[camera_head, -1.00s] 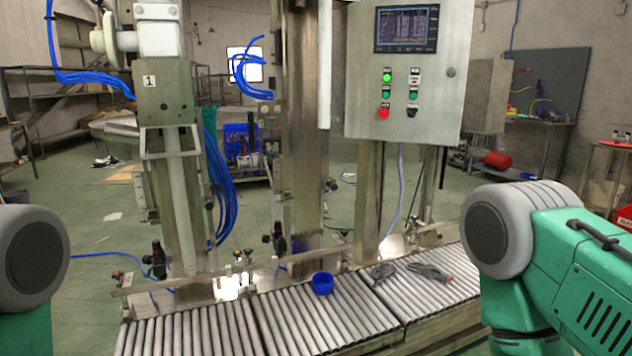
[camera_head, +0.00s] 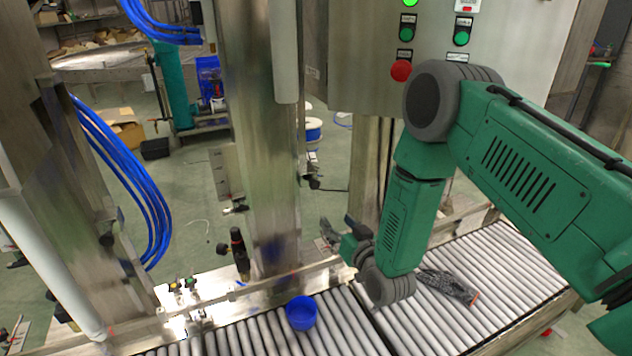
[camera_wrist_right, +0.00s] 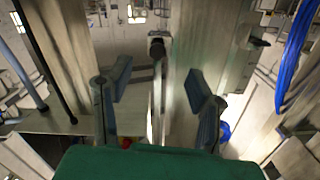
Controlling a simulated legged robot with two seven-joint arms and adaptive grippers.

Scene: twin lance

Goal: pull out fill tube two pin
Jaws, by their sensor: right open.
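The grey fill tube (camera_head: 285,50) hangs down the middle column at the top of the head view. I cannot make out its pin for certain. In the right wrist view, a dark knob on a stem (camera_wrist_right: 157,48) stands upright ahead, between the finger lines. A black-handled fitting (camera_head: 240,252) stands at the foot of the column in the head view. My right gripper (camera_head: 338,236) is to the right of that fitting, apart from it, above the conveyor's back edge. In the right wrist view its fingers (camera_wrist_right: 160,88) are spread and hold nothing. My left gripper is not seen.
A blue cup (camera_head: 301,313) stands on the roller conveyor (camera_head: 350,325). The control box (camera_head: 335,85) hangs behind my right elbow. Blue hoses (camera_head: 130,185) hang at the left.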

